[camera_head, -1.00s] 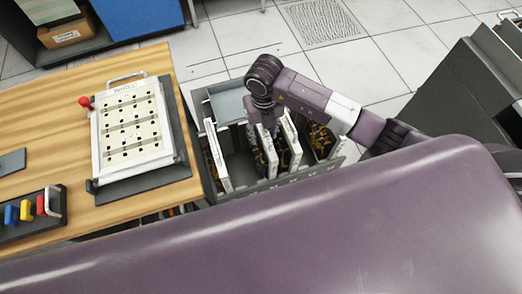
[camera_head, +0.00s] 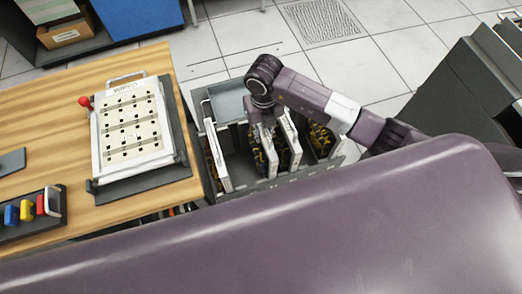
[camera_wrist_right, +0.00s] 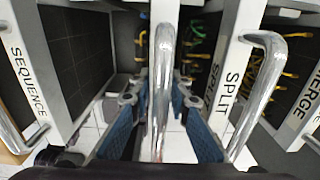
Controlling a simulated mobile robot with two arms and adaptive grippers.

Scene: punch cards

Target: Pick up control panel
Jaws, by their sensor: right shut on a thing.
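Several white-framed control panels stand on edge in a grey crate (camera_head: 206,118) beside the wooden table. My right gripper (camera_wrist_right: 158,105) is down among them, with its blue fingers on either side of a chrome handle (camera_wrist_right: 160,75), and is shut on it. That handle belongs to a middle panel (camera_head: 269,158), whose label is partly hidden. The panel labelled SEQUENCE (camera_wrist_right: 55,62) is to the left in the right wrist view. The SPLIT panel (camera_wrist_right: 238,55) and the MERGE panel (camera_wrist_right: 300,105) are to the right. My left gripper is not in view.
The wooden table (camera_head: 45,110) carries a white punched-card board (camera_head: 134,128) on a dark stand with a red knob (camera_head: 84,101), and a rack of coloured handles (camera_head: 30,213). A dark machine (camera_head: 470,95) stands at the right. Tiled floor (camera_head: 235,40) is open behind the crate.

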